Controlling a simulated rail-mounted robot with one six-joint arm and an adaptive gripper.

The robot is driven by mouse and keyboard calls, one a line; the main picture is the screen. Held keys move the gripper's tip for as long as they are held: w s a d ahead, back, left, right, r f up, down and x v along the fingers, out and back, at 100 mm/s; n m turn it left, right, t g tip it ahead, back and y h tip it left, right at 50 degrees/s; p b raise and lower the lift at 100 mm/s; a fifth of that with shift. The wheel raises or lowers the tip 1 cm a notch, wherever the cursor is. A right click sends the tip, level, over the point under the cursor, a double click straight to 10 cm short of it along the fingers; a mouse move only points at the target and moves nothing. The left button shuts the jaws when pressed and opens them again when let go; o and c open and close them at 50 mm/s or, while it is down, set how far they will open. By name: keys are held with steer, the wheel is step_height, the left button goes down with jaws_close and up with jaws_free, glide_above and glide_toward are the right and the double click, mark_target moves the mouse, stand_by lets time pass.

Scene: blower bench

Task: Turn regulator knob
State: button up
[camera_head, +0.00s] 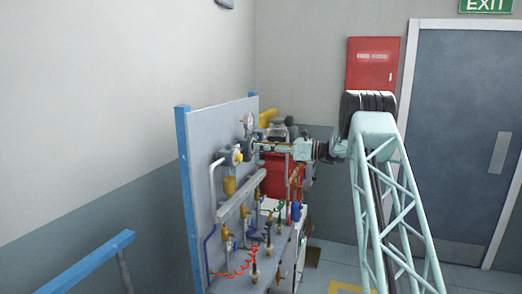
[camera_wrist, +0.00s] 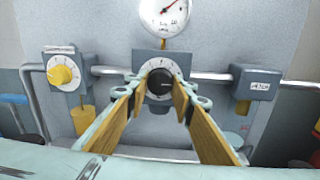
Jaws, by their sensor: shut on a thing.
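The regulator is a grey box with a black round knob (camera_wrist: 160,84) on a pale dial plate, in the middle of the wrist view. A pressure gauge (camera_wrist: 165,14) with a red needle sits just above it. My gripper (camera_wrist: 160,93) has its two wood-coloured fingers on either side of the black knob, shut on it. In the head view my gripper (camera_head: 259,147) reaches left to the panel (camera_head: 203,130), below the gauge (camera_head: 249,122). There the knob itself is hidden by the gripper.
A grey box with a yellow knob (camera_wrist: 63,74) is to the left, and a labelled grey box (camera_wrist: 257,85) is to the right, joined by pipes. Hoses and brass fittings hang lower on the panel. A blue rail (camera_head: 85,262) stands at the front left.

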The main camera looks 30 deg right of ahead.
steer(key=n+b, duration=0.9)
steer(key=b, duration=0.1)
steer(key=n+h+b, duration=0.1)
steer(key=n+b, duration=0.8)
steer(key=shift+s+a+n+t+b, duration=0.1)
steer(key=shift+n+t+b, duration=0.2)
steer(key=shift+b, duration=0.05)
stand_by(0.6)
steer(key=o, duration=0.8)
steer(key=shift+o, duration=0.2)
steer(key=v, duration=1.2)
steer(key=shift+r, duration=0.15)
steer(key=shift+s+a, duration=0.1)
steer(key=shift+a, duration=0.1)
